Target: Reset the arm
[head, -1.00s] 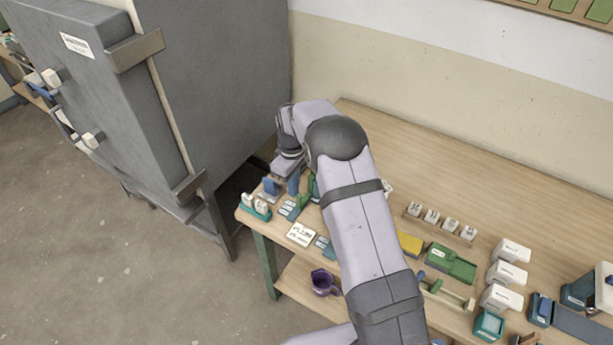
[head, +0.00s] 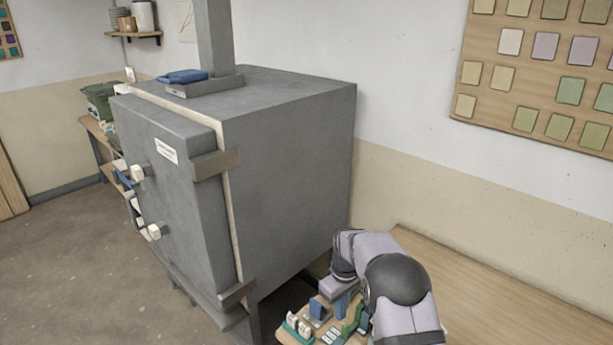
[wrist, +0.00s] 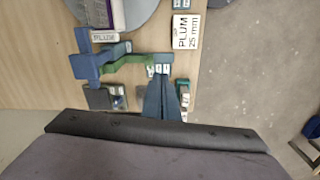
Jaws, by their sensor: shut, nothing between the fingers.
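My arm reaches over the left end of the wooden bench (head: 480,290) in the head view, with its wrist bent down over the small items there. My gripper (wrist: 164,80) shows in the wrist view as two dark teal fingers together, with nothing held between them. A green piece (wrist: 125,60) and a blue piece (wrist: 87,64) lie to the left of the fingertips. Whether the fingertips touch the bench or the small pale labels by them, I cannot tell.
A large grey kiln (head: 285,150) stands close to the left of my arm. A card reading "PLUM 25 mm" (wrist: 187,32) lies on the bench near its edge. A teal holder with white pieces (head: 298,327) sits at the bench corner. The bench behind my arm looks clear.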

